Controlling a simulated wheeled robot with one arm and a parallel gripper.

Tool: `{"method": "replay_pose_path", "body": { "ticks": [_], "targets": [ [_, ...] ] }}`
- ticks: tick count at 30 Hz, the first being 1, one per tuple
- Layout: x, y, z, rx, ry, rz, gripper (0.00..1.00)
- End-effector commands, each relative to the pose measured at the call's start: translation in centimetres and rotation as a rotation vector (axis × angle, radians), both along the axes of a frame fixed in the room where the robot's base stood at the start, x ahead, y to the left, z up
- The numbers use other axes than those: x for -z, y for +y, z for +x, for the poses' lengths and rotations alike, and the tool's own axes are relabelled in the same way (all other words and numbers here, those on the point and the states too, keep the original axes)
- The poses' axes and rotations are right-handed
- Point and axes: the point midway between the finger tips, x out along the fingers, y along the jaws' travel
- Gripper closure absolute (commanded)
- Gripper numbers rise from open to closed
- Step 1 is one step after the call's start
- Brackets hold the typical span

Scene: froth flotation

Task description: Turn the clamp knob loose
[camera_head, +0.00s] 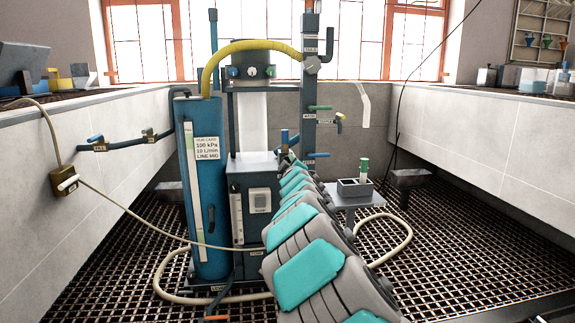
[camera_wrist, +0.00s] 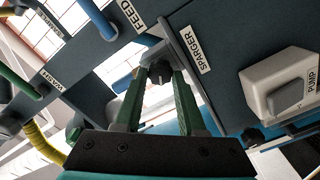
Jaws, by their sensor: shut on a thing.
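The clamp knob (camera_wrist: 160,71) is a small dark knob at the top middle of the wrist view, in front of a grey bracket close to the SPARGER label (camera_wrist: 195,50). My gripper (camera_wrist: 158,82) has its two green fingers on either side of the knob and is shut on it. The exact contact at the fingertips is too small to make out. In the head view my teal and grey arm reaches to the machine's middle and hides the knob and most of my gripper.
A blue column (camera_head: 205,190) with a yellow hose (camera_head: 250,47) stands left of my arm. A white PUMP switch box (camera_wrist: 285,90) and blue FEED handle (camera_wrist: 97,18) are close to my gripper. A small side table (camera_head: 345,200) stands right. Hoses lie on the grating floor.

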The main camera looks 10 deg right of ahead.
Motion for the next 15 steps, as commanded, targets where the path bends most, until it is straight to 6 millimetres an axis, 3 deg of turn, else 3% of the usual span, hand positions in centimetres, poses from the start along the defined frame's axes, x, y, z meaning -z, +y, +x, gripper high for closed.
{"method": "replay_pose_path", "body": {
  "ticks": [12,13,15],
  "targets": [
    [-0.12,-0.13,0.0,0.001,-0.002,-0.003,1.0],
    [-0.12,-0.12,0.0,0.001,-0.002,-0.003,0.57],
    [-0.1,-0.12,0.0,0.001,-0.002,-0.003,0.5]
  ]
}}
